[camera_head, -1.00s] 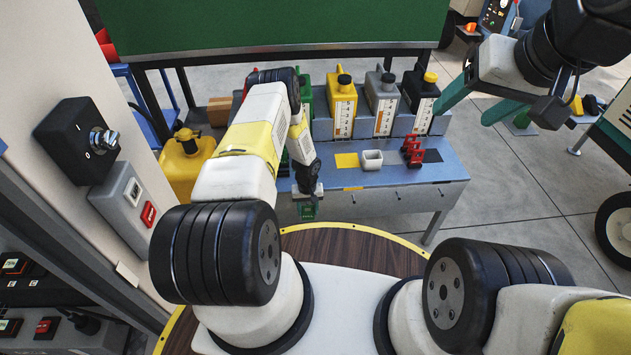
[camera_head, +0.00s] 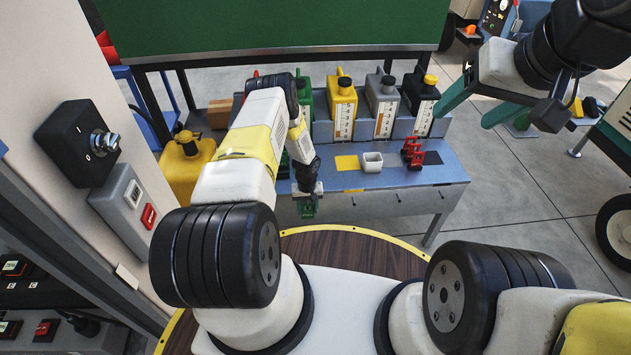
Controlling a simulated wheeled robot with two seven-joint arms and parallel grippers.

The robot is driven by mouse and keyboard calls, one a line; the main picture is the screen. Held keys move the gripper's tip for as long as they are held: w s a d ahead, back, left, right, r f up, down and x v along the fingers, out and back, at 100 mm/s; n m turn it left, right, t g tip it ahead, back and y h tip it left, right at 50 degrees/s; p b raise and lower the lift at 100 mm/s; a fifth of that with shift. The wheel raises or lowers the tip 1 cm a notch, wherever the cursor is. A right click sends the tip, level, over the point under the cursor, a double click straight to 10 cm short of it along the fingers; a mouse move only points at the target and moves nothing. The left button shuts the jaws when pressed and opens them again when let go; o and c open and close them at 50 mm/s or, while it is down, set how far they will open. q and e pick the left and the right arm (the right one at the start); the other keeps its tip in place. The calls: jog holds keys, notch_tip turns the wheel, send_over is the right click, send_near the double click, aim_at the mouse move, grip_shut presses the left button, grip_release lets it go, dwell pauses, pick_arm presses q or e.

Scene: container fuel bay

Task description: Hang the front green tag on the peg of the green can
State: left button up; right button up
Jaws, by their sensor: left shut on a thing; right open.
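My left gripper (camera_head: 308,193) is shut on a green tag (camera_head: 308,208), which hangs below its fingertips in front of the bench's front edge. The green can (camera_head: 305,98) stands at the back of the bench, left of the yellow can, partly hidden behind my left arm. Its peg cannot be made out. My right gripper (camera_head: 462,108) is open and empty, with green fingers spread, to the right of the black can and above the floor.
The blue-grey bench (camera_head: 400,178) also holds a yellow can (camera_head: 342,103), a grey can (camera_head: 383,103), a black can (camera_head: 420,100), a small white cup (camera_head: 372,161) and red tags on a stand (camera_head: 412,152). A yellow jug (camera_head: 186,168) stands at left.

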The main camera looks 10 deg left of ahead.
pick_arm(q)
jog(key=shift+w+a, duration=0.1)
jog(key=shift+w, duration=0.15)
jog(key=shift+w, duration=0.1)
dwell(0.3)
jog(key=shift+w+a+f, duration=0.1)
jog(key=shift+w, duration=0.25)
jog(key=shift+w+f, duration=0.1)
jog(key=shift+f, duration=0.25)
dwell(0.3)
jog(key=o, duration=1.4)
jog(key=shift+r, duration=0.1)
